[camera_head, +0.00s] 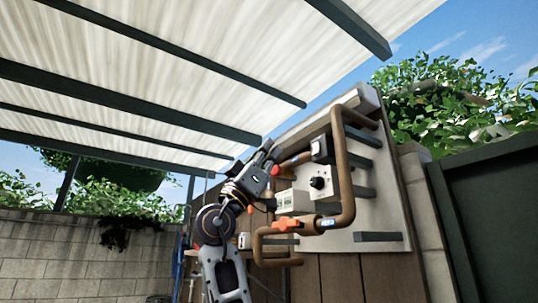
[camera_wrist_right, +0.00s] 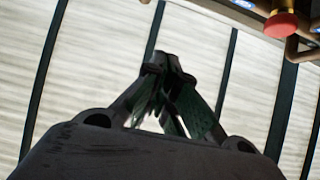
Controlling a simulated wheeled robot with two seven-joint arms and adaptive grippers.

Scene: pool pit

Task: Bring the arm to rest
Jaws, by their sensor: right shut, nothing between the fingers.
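My right arm rises from the bottom middle of the head view. Its gripper (camera_head: 267,153) points up, in front of the left side of a panel with pipes. In the right wrist view the gripper (camera_wrist_right: 168,62) has its fingertips together, with nothing between them. It points at the slatted roof. A red knob (camera_wrist_right: 280,24) shows at the upper right of that view, apart from the fingers. My left gripper is not in view.
A pale panel (camera_head: 377,207) carries brown pipes (camera_head: 342,165), an orange-handled valve (camera_head: 287,224) and a box with a black dial (camera_head: 319,183). A roof (camera_head: 200,30) with dark beams hangs overhead. A block wall (camera_head: 60,255) stands left and a dark green gate (camera_head: 500,200) right.

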